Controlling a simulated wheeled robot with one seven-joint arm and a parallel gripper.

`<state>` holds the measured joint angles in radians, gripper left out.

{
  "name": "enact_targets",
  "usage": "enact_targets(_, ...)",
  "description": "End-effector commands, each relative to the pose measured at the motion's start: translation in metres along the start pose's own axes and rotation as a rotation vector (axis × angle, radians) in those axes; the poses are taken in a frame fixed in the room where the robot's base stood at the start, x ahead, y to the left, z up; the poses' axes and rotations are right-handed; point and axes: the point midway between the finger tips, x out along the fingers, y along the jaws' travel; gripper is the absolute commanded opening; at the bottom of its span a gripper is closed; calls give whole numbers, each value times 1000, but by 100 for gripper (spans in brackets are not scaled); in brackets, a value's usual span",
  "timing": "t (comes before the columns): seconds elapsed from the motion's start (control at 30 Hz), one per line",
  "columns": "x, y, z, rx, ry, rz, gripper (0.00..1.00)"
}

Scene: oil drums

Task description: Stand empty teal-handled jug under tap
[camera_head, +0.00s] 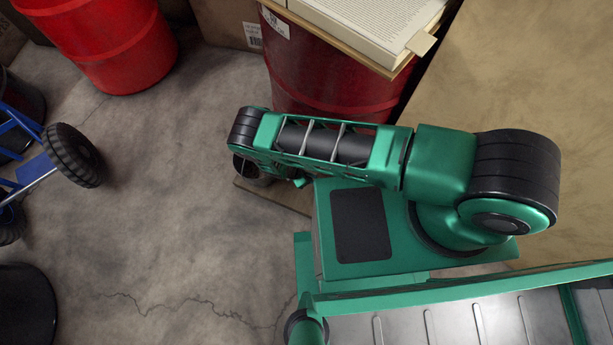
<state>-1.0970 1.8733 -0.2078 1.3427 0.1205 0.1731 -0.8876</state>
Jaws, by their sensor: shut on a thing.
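I see no teal-handled jug and no tap in the head view. My green and black arm crosses the middle of the picture, over a red drum (325,78). My gripper does not show, and neither does anything it may hold. A small dark rounded shape (252,172) shows below the left end of my arm; I cannot tell whether it is part of my arm or a separate thing.
An open book (375,22) lies on a board on the red drum. Another red drum (105,45) stands at the upper left. A blue trolley with a black wheel (72,155) and a black drum (25,305) are at left. Concrete floor between is clear.

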Motion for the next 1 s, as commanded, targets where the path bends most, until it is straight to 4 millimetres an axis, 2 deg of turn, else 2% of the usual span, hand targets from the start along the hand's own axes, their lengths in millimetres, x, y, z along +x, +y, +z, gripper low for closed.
enact_targets(0.4, 7, 0, -3, 0, 0, 0, 0)
enact_targets(0.43, 7, 0, -3, 1, 0, 0, 15)
enact_targets(0.5, 7, 0, -3, 1, 0, 0, 31)
enact_targets(0.53, 7, 0, -3, 1, 0, 0, 34)
enact_targets(0.87, 5, 0, -3, 1, 1, 0, 34)
enact_targets(1.0, -8, 1, -4, 0, 2, 0, 34)
